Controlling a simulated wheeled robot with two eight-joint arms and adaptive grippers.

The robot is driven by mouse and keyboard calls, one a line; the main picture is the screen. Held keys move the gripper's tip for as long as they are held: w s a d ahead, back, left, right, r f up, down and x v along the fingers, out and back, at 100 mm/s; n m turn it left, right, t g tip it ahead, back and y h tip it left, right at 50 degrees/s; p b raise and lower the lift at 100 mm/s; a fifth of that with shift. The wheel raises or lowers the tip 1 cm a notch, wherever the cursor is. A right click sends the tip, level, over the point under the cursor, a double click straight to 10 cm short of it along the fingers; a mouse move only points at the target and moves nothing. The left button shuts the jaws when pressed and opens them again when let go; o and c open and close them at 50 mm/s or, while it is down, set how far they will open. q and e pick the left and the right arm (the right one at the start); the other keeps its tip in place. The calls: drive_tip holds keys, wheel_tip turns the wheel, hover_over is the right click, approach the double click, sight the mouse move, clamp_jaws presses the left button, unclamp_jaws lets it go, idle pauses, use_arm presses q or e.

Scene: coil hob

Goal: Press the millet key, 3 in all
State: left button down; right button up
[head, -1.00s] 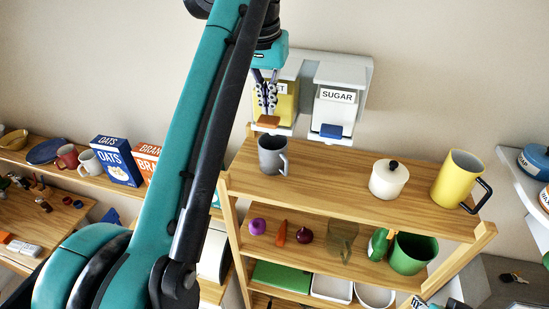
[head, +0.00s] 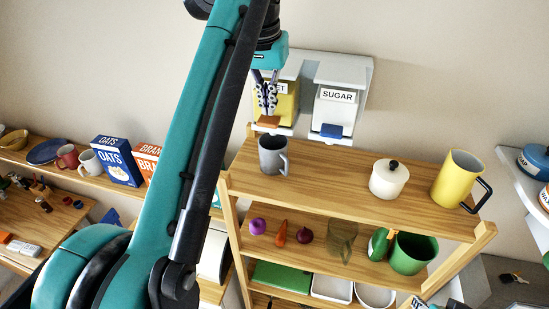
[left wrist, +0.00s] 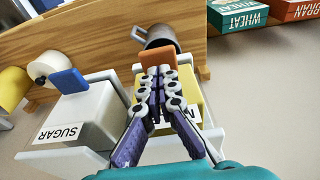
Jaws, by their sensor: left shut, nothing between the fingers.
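The millet dispenser (head: 285,100) is a yellow-fronted box on the wall, its label mostly hidden behind my fingers. Its orange key (head: 267,121) sticks out at the bottom, and the key also shows in the left wrist view (left wrist: 158,57). My left gripper (head: 266,109) is shut and empty, fingers pointing down in front of the yellow box. Its fingertips are just above the orange key, close to it or touching; I cannot tell which. In the left wrist view the fingertips (left wrist: 160,72) overlap the key's near edge. A small part of what may be my right gripper shows at the bottom edge.
The sugar dispenser (head: 338,106) with a blue key (head: 331,130) hangs right beside it. Below, a wooden shelf (head: 330,178) holds a grey mug (head: 272,155), a white lidded pot (head: 389,180) and a yellow mug (head: 456,178).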

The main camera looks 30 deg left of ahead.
use_arm(q)
drive_tip(key=shift+f+b, duration=0.85)
drive_tip(key=shift+f, duration=0.55)
drive_tip(key=shift+r+p, duration=1.4)
drive_tip(key=shift+r, duration=0.15)
drive_tip(key=shift+f, duration=0.2)
